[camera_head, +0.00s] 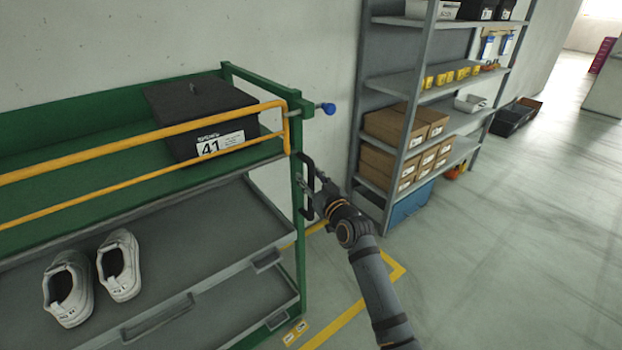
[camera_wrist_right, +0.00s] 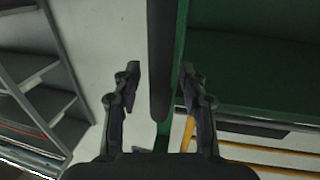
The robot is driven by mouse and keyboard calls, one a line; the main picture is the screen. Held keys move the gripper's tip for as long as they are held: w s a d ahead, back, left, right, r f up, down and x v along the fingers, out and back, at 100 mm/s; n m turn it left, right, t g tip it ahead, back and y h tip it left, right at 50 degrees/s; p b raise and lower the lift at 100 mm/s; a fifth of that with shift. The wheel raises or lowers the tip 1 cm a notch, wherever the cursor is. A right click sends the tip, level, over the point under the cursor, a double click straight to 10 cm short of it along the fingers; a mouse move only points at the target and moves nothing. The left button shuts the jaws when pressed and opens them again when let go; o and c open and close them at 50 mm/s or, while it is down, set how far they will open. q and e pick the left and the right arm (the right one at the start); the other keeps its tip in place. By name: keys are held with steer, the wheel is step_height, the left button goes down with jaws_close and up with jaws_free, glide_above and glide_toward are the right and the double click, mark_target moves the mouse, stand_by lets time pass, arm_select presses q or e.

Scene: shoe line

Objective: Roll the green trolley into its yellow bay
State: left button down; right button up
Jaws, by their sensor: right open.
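The green trolley (camera_head: 297,240) fills the left of the head view, with an orange guard rail across its top shelf. A black upright handle (camera_head: 308,165) is on its right end post. My right gripper (camera_head: 311,195) is at this handle. In the right wrist view the gripper (camera_wrist_right: 157,88) is open, with one finger on each side of the dark handle bar (camera_wrist_right: 161,50) and gaps showing. Yellow floor lines (camera_head: 349,317) of the bay run right of the trolley, with a corner near the shelf rack; the rest is hidden. My left gripper is out of view.
The trolley carries a black box marked 41 (camera_head: 190,110) and a pair of white shoes (camera_head: 120,265). A blue-knobbed pin (camera_head: 328,108) sticks out of its post. A grey shelf rack (camera_head: 428,92) with boxes stands behind my right arm. The floor at right is clear.

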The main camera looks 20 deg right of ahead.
jaws_close()
steer(key=shift+f, duration=0.1)
stand_by(0.3)
